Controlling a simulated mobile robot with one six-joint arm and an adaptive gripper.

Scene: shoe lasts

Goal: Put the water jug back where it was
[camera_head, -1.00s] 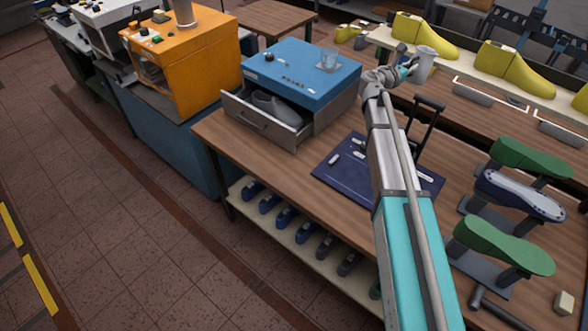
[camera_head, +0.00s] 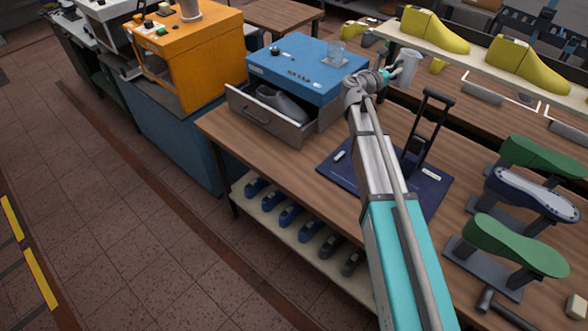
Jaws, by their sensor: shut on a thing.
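The water jug (camera_head: 408,66) is pale grey and upright, at the far end of my arm, in front of the shelf with yellow lasts. My gripper (camera_head: 395,71) is small in the picture and shut on the jug at its left side. The fingers are too small to show exactly which part they grip. The jug appears held above the wooden bench (camera_head: 300,166). My arm hides part of the bench below it.
A glass (camera_head: 336,55) stands on the blue machine (camera_head: 292,72), whose drawer (camera_head: 262,118) is open with a grey last inside. A dark blue mat (camera_head: 434,190) with a black stand lies right of it. Green lasts (camera_head: 517,246) stand at right.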

